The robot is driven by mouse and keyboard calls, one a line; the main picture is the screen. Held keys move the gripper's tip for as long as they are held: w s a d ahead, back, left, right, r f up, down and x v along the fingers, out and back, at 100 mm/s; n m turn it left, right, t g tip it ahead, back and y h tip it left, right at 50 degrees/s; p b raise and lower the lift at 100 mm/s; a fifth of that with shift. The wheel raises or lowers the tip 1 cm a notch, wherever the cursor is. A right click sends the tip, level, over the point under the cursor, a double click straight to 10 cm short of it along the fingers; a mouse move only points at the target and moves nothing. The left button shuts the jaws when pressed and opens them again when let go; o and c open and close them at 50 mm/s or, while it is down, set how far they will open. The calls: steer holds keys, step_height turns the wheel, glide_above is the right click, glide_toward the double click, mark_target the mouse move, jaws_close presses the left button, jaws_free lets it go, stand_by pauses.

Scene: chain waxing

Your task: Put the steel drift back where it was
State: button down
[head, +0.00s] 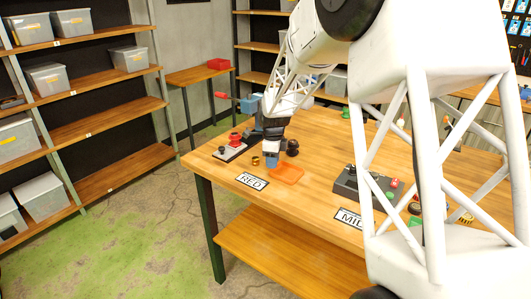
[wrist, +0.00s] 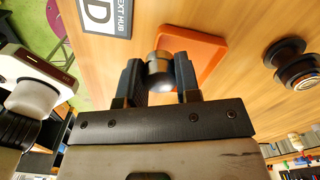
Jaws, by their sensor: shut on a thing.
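The steel drift (wrist: 158,70) shows in the wrist view as a short silver cylinder end with a dark band. It sits between the two dark fingers of my gripper (wrist: 159,82), which is shut on it. In the head view my gripper (head: 272,160) points down over the table's near left part, beside the orange tray (head: 287,174). In the wrist view the drift overlaps the rim of the orange tray (wrist: 205,44); I cannot tell whether it touches the tray or table. The drift is not clear in the head view.
The wooden table (head: 316,192) carries a RED sign (head: 252,181), brass rings (head: 255,161), a dark round part (head: 292,147) and a red-topped fixture (head: 233,144) close around my gripper. Bare wood lies between tray and box.

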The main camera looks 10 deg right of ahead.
steer(key=w, duration=0.4)
steer(key=w+f, duration=0.1)
steer(key=w, duration=0.8)
steer(key=shift+w+a+f, duration=0.15)
steer(key=shift+w, duration=0.25)
steer(key=shift+f, duration=1.75)
steer(key=shift+f, duration=0.1)
steer(key=c, duration=0.8)
jaws_free()
step_height(320, 180, up, 12)
steer(key=shift+r, duration=0.15)
